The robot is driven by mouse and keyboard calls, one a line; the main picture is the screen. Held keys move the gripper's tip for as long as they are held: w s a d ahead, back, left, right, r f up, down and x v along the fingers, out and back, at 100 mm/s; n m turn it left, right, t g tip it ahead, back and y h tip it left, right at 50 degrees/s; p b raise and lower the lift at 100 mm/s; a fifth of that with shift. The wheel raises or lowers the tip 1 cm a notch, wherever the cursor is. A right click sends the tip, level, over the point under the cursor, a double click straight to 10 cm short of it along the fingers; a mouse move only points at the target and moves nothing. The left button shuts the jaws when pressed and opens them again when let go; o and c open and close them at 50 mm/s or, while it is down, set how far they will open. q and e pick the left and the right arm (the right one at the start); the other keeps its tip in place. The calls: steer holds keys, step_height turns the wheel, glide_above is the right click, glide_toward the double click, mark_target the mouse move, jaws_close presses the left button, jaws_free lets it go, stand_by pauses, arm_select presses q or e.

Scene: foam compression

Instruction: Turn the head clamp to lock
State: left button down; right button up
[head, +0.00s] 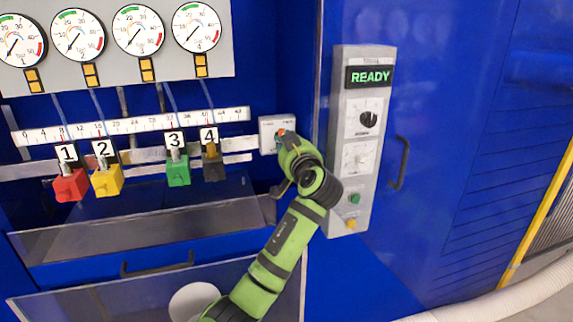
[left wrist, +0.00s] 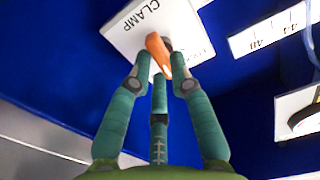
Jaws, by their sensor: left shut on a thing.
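The head clamp is a small white plate (head: 266,136) with an orange lever, right of the ruler rail. In the left wrist view the plate (left wrist: 138,38) carries the printed word CLAMP, and the orange lever (left wrist: 158,52) points down and slightly right in the picture. My left gripper (left wrist: 160,82) has its teal fingers closed around the free end of the lever. In the head view my left gripper (head: 285,142) covers part of the plate. The second printed word on the plate is partly hidden by the lever. My right gripper is not in view.
A grey control panel (head: 346,210) with a READY display (head: 370,77) and knobs stands close right of my arm. Numbered red (head: 70,187), yellow (head: 107,181), green (head: 179,171) and dark (head: 214,168) blocks sit left. A clear guard (head: 140,230) lies below them.

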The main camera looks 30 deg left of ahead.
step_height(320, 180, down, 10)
steer(key=b, duration=0.9)
arm_select(q)
steer(key=shift+s+a+r+n+b, duration=0.1)
steer(key=shift+n+b, duration=0.4)
steer(key=shift+n, duration=2.15)
steer(key=shift+s+n+b, duration=0.1)
steer(key=shift+n+b, duration=0.35)
steer(key=shift+n, duration=2.2)
steer(key=c, duration=1.5)
jaws_free()
steer(key=shift+o, duration=0.5)
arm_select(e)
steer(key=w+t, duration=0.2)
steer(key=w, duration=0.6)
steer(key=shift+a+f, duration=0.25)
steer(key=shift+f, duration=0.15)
arm_select(q)
steer(key=v, duration=0.7)
steer(key=shift+s+d, duration=0.15)
steer(key=shift+d, duration=0.05)
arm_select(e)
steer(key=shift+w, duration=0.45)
